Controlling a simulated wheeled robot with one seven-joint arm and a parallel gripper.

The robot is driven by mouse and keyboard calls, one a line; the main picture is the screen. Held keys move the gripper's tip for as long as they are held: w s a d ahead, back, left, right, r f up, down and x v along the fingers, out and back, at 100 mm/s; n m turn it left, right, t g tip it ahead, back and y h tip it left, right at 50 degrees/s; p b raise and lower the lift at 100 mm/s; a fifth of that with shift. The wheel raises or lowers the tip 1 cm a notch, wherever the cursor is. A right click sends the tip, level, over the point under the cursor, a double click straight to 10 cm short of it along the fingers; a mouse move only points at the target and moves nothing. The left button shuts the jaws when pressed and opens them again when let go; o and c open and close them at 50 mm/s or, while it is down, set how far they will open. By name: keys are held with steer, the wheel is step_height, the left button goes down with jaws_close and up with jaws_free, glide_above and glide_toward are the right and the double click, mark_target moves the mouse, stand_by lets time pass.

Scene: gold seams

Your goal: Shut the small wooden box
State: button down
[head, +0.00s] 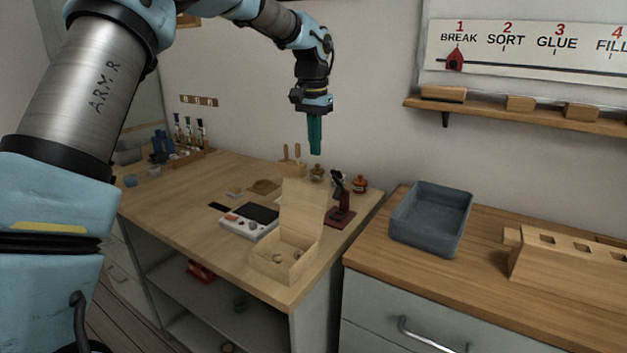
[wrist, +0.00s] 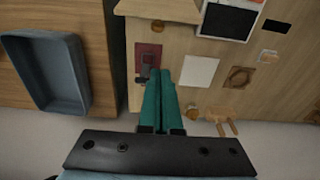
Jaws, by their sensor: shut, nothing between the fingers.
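The small wooden box (head: 270,268) stands near the front right corner of the wooden workbench in the head view. Its lid (head: 303,208) is open and stands roughly upright at the back of the box. A few small ring-like items lie inside. My gripper (head: 316,152) has teal fingers pointing down. It is shut and empty, in the air above and behind the raised lid, apart from it. In the wrist view the shut fingers (wrist: 160,73) show above the bench, and a pale wooden part, likely the box, is cut off at the top edge.
A scale with a dark screen (head: 250,219) sits left of the box. A dark red stand (head: 341,212) is right of the lid. Small jars and a tool holder (head: 291,168) are behind. A grey-blue tray (head: 431,218) lies on the right counter, across a gap.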

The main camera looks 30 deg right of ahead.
steer(key=d, duration=0.1)
steer(key=p, duration=0.4)
glide_above(305, 207)
steer(key=w+d, duration=0.4)
steer(key=shift+f, duration=4.2)
steer(key=shift+s+d, duration=0.15)
steer(key=shift+s, duration=0.05)
steer(key=shift+b, duration=0.4)
